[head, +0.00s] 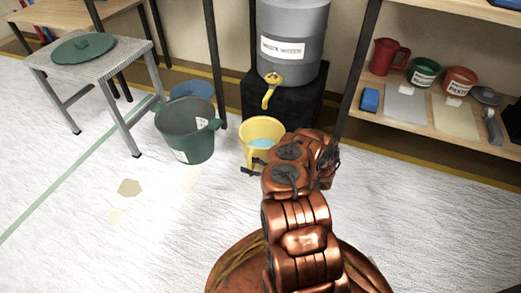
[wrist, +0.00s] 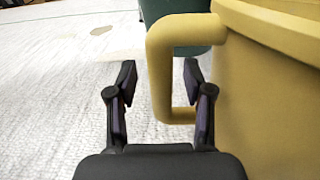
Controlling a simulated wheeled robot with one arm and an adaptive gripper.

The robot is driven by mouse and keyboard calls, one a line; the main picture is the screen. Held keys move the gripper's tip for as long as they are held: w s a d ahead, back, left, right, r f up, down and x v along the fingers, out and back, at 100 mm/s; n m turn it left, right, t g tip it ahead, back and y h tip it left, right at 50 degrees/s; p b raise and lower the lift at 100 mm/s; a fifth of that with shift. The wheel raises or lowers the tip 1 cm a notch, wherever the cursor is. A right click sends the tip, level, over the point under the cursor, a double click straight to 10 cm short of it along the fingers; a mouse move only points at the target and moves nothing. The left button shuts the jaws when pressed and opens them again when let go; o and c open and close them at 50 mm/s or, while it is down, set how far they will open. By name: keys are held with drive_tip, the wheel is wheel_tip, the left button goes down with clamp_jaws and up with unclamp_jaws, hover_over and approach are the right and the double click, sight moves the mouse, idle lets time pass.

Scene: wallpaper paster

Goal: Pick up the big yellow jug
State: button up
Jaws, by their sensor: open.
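The big yellow jug (head: 262,129) stands on the floor in front of the black stand, below a yellow tap, with something blue showing inside it. In the wrist view the yellow jug (wrist: 275,85) fills the right side, and its squared handle (wrist: 162,70) sticks out to the left. My gripper (wrist: 158,78) is open. Its fingertips lie around the handle's outer vertical bar in the picture, with the right fingertip seen in the handle's opening. I cannot tell the exact depth between fingers and handle. In the head view my arm hides part of the jug's right side.
A dark green bucket (head: 187,131) stands left of the jug, with a blue container (head: 192,89) behind it. A grey water tank (head: 293,40) sits on the black stand (head: 284,104). A shelf (head: 440,109) with pots is at right.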

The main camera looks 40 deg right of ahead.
clamp_jaws()
idle(0.3)
idle(0.4)
